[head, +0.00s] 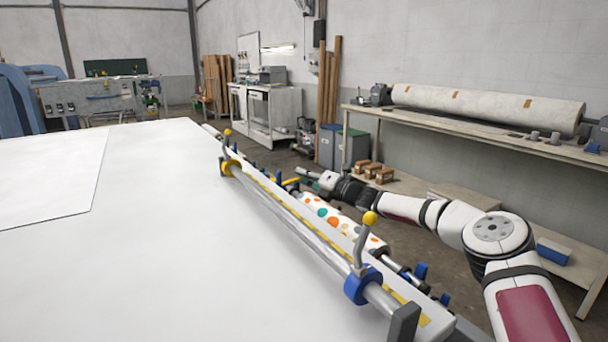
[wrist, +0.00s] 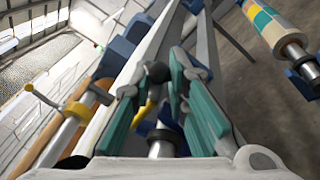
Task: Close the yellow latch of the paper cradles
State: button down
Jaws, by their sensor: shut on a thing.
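The yellow latch (head: 291,182) shows in the head view as a short yellow bar beside the far end of the paper cradles. My gripper (head: 304,173) is right at it, reaching in from the right. In the wrist view, my gripper (wrist: 156,76) has its teal fingers shut around a dark round knob (wrist: 157,71). A yellow piece of the latch (wrist: 143,113) shows between the fingers, just below the knob.
A dotted paper roll (head: 335,220) lies along the press beside my arm. The white table (head: 150,240) fills the left. A bench (head: 470,135) with a large roll stands along the wall.

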jog(key=shift+d+f, duration=0.15)
jog(key=shift+f, duration=0.35)
jog(key=c, duration=1.7)
grip_release()
jog(key=shift+r, duration=0.1)
jog(key=v, duration=1.2)
